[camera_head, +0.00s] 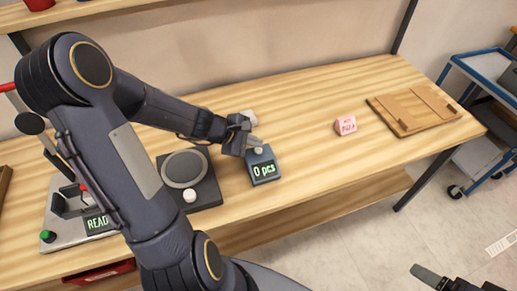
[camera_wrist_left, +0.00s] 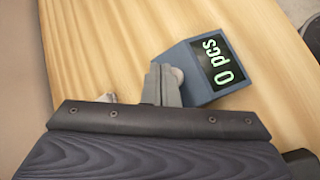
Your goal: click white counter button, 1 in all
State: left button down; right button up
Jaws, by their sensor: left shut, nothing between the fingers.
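The counter (camera_head: 264,172) is a small blue-grey box on the wooden table, and its screen reads "0 pcs". It also shows in the left wrist view (camera_wrist_left: 196,82). Its round white button (camera_head: 259,150) is on top, partly hidden behind my fingers in the left wrist view (camera_wrist_left: 178,75). My left gripper (camera_head: 248,149) is shut and empty, with its tips right at the button; I cannot tell whether they touch it. The shut fingers also show in the left wrist view (camera_wrist_left: 161,80). My right gripper (camera_head: 428,273) shows only in part at the lower right, away from the table.
A dark device with a round plate (camera_head: 185,168) and white knob stands left of the counter. The marker machine (camera_head: 62,226) is farther left, partly behind my arm. A pink block (camera_head: 345,125) and wooden board (camera_head: 412,108) lie right. A small white object (camera_head: 249,117) lies behind.

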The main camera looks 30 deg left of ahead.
aim_at(255, 151)
pick_arm(q)
jog(key=shift+f+b, duration=0.4)
jog(key=shift+b, duration=0.05)
jog(key=shift+f+b, duration=0.5)
jog(key=shift+b, duration=0.05)
dwell(0.6)
dwell(0.3)
jog(key=shift+r+p, duration=0.8)
jog(key=shift+r, duration=0.15)
jog(key=shift+r, duration=0.1)
notch_tip(255, 151, up, 5)
jog(key=p, duration=0.4)
dwell(0.5)
